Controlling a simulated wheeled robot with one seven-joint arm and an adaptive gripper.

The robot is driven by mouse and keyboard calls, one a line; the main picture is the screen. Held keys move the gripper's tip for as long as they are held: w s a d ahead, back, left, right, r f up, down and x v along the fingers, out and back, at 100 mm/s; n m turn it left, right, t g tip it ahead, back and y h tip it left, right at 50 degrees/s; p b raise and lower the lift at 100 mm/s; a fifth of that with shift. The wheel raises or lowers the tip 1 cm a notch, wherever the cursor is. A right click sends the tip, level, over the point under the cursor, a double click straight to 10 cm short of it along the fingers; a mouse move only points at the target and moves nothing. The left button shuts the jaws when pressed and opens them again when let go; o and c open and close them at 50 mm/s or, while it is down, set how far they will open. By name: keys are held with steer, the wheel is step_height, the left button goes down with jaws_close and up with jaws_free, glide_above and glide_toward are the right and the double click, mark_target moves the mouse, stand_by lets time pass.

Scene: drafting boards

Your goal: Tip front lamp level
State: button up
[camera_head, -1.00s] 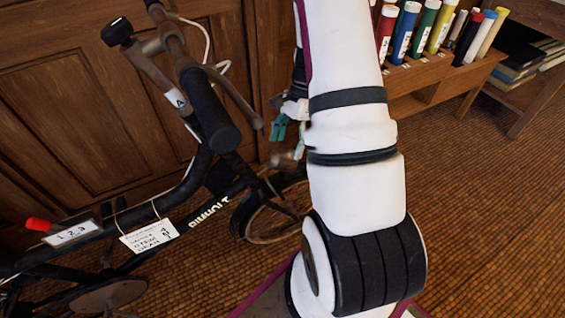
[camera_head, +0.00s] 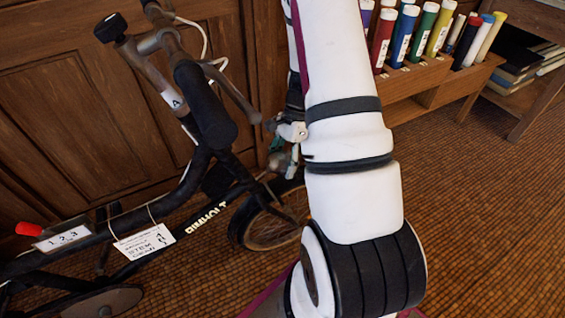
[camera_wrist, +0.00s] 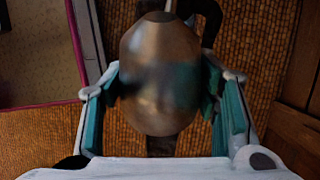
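The front lamp, a rounded brownish metal shell, shows at the front of the black bicycle (camera_head: 125,218) in the head view (camera_head: 279,161). In the wrist view the lamp (camera_wrist: 160,75) fills the middle, between the two teal finger pads. My gripper (camera_head: 286,153) is at the lamp in the head view, partly hidden by my own arm. In the wrist view my gripper (camera_wrist: 163,92) has its fingers spread on either side of the lamp, close to its sides; I cannot tell whether the pads touch it. The lamp's tilt is hard to judge.
Handlebars (camera_head: 200,100) with a dark grip rise left of the arm. Wooden panelling (camera_head: 60,120) stands behind the bicycle. A rack (camera_head: 440,78) of coloured tubes and a shelf of books (camera_head: 515,62) stand at the right. The tiled floor (camera_head: 490,220) at right is clear.

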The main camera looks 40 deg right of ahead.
steer(key=shift+c, duration=1.1)
steer(key=h+p, duration=0.1)
steer(key=p, duration=0.1)
steer(key=r+h+p, duration=0.1)
steer(key=p, duration=0.1)
steer(key=shift+a+r+g, duration=0.2)
steer(key=shift+a+g, duration=0.1)
steer(key=shift+g, duration=0.1)
steer(key=h+p, duration=0.1)
steer(key=p, duration=0.1)
steer(key=h+p, duration=0.1)
steer(key=p, duration=0.1)
steer(key=shift+a+r+m+g+h, duration=0.15)
steer(key=shift+r+m+g+h, duration=0.15)
steer(key=shift+h, duration=0.1)
steer(key=shift+a+r+h+p, duration=0.1)
steer(key=shift+h+p, duration=0.5)
steer(key=shift+p, duration=0.05)
steer(key=shift+w, duration=0.1)
steer(key=o, duration=1.7)
